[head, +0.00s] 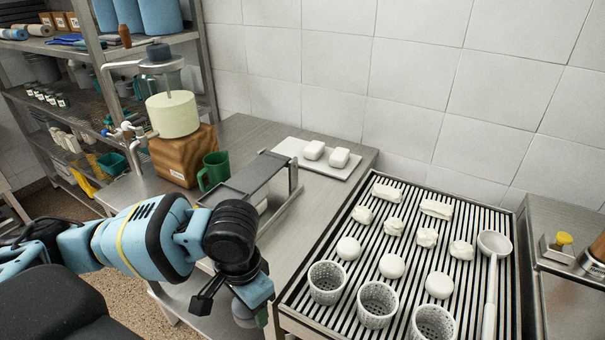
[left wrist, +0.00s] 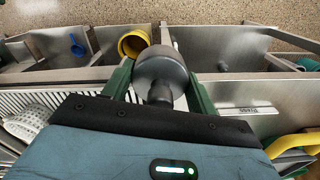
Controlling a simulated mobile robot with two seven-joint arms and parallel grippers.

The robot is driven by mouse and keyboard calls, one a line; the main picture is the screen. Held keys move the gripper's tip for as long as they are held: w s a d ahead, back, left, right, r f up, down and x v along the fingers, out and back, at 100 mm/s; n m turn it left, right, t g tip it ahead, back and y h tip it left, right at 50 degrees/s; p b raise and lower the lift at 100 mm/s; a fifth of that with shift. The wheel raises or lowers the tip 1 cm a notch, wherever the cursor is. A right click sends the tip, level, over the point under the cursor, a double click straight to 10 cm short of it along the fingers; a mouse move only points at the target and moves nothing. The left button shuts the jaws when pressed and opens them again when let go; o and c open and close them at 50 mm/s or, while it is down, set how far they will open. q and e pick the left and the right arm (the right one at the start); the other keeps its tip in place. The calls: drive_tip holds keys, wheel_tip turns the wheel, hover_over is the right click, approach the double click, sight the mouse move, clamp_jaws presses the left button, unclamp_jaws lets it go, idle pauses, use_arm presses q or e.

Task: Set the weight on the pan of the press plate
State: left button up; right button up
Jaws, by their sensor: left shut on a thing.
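My left gripper (head: 246,308) is low in front of the steel bench in the head view. In the left wrist view its two green fingers (left wrist: 160,92) are shut on a dark grey weight (left wrist: 161,66) with a round body and a narrow neck. In the head view the weight is mostly hidden by the gripper. A dark flat plate (head: 258,174) in a metal frame stands on the bench, beyond and above my gripper. Another stand holds a cream wheel (head: 173,114) on a wooden block. I cannot tell for certain which is the press plate. My right gripper is not in view.
A slatted drain table (head: 375,257) at the right carries white cheeses, perforated baskets (head: 327,282) and a ladle (head: 493,255). Shelving (head: 110,80) is at the left.

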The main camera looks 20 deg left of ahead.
use_arm(q)
drive_tip(key=w+d+r+n, duration=0.3)
drive_tip(key=w+r+n, duration=0.1)
drive_tip(key=shift+w+r, duration=0.3)
drive_tip(key=shift+r, duration=0.1)
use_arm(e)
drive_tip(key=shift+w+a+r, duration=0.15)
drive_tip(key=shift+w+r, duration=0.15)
use_arm(q)
drive_tip(key=shift+d, duration=0.1)
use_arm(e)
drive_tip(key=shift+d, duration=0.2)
